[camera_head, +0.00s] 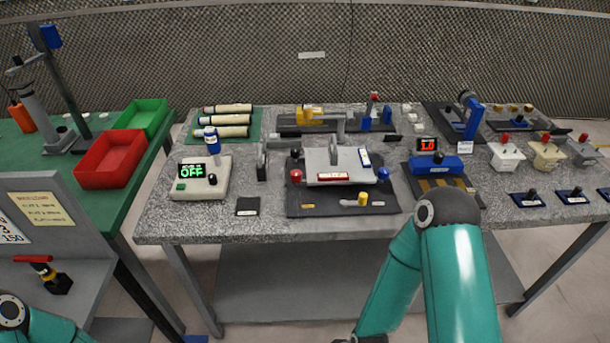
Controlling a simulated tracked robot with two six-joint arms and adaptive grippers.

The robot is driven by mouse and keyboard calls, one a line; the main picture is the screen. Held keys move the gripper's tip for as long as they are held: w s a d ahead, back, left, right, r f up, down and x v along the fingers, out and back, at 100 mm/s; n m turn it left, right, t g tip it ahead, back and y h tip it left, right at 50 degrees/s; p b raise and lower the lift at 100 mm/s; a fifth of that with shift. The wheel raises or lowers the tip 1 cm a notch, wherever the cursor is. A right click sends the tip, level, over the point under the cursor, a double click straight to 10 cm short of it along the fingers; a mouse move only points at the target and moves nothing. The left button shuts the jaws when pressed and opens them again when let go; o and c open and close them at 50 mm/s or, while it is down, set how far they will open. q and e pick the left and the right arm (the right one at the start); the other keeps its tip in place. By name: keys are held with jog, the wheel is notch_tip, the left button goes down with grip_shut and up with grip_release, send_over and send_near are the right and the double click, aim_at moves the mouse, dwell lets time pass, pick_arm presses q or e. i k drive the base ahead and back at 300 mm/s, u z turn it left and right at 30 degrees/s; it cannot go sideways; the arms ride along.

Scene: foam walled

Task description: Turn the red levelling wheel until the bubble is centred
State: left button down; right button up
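The red levelling wheel (296,175) is a small red knob at the left front of a light grey levelling plate (338,158), which sits on a dark base mat. A red-framed vial (333,177) lies along the plate's front edge, and a blue-framed vial (365,158) lies at its right side. A blue wheel (384,174) is at the plate's right front. The bubbles are too small to make out. My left arm shows only at the bottom left corner, and my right arm rises at the bottom right of centre. Neither gripper's fingers show, and nothing touches the red wheel.
Left of the plate stands a white box with a green OFF display (192,172). A blue device with a red readout (436,166) is to the right. Red (110,158) and green (142,117) bins stand on the left table. The grey table's front strip (330,228) is clear.

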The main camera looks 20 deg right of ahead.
aim_at(295, 174)
jog(key=u, duration=0.5)
jog(key=k, duration=1.05)
jog(key=u, duration=0.65)
jog(key=i, duration=1.25)
jog(key=z, duration=0.75)
jog(key=i, duration=0.4)
jog(key=z, duration=0.35)
jog(key=k, duration=0.9)
jog(key=z, duration=0.2)
jog(key=i, duration=0.9)
jog(key=u, duration=0.1)
